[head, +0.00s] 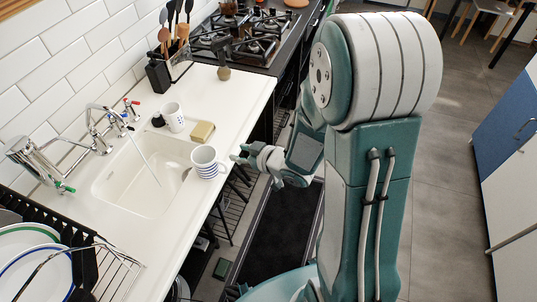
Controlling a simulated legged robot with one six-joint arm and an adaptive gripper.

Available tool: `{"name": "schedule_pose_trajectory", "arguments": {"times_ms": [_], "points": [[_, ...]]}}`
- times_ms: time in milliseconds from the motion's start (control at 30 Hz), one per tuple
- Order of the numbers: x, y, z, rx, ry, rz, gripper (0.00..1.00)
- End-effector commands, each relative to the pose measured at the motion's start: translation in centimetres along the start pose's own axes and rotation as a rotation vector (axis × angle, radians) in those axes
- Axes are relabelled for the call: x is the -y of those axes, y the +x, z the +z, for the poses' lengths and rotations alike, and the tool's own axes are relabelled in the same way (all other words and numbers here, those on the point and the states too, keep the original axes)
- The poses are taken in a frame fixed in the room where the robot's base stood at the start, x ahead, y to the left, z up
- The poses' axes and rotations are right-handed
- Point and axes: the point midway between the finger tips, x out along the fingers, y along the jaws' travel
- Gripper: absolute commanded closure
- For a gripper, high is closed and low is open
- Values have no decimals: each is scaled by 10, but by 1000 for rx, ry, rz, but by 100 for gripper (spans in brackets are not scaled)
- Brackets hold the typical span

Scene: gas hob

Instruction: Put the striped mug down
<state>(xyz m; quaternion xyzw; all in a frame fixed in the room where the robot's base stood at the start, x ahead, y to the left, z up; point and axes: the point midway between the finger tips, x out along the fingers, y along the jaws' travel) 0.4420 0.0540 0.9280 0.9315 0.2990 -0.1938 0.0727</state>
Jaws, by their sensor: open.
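The striped mug (204,166), white with blue bands, stands upright on the white counter at the right edge of the sink, near the counter's front edge. My gripper (238,156) is just to the right of the mug, at about its height. It is open and empty, and a small gap seems to lie between it and the mug.
The sink (135,182) with a running tap lies left of the mug. A white mug (173,117) and a yellow sponge (203,131) stand behind it. A dish rack (112,270) is at lower left. The counter (228,98) is clear towards the gas hob (245,38).

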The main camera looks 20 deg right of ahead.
Motion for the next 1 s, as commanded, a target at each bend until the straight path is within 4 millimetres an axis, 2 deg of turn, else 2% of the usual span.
{"name": "schedule_pose_trajectory", "arguments": {"times_ms": [167, 300, 500, 567, 667, 800, 900, 1000], "points": [[-32, -22, -29, 115, -53, 194, 53], [-52, -56, -52, 228, -35, 361, 53], [-55, -118, -77, 369, 73, 524, 53], [-49, -138, -81, 407, 120, 555, 53], [-30, -167, -86, 469, 205, 580, 53], [9, -205, -90, 549, 326, 554, 53], [36, -226, -90, 595, 392, 509, 53], [55, -239, -90, 628, 431, 471, 53]]}}
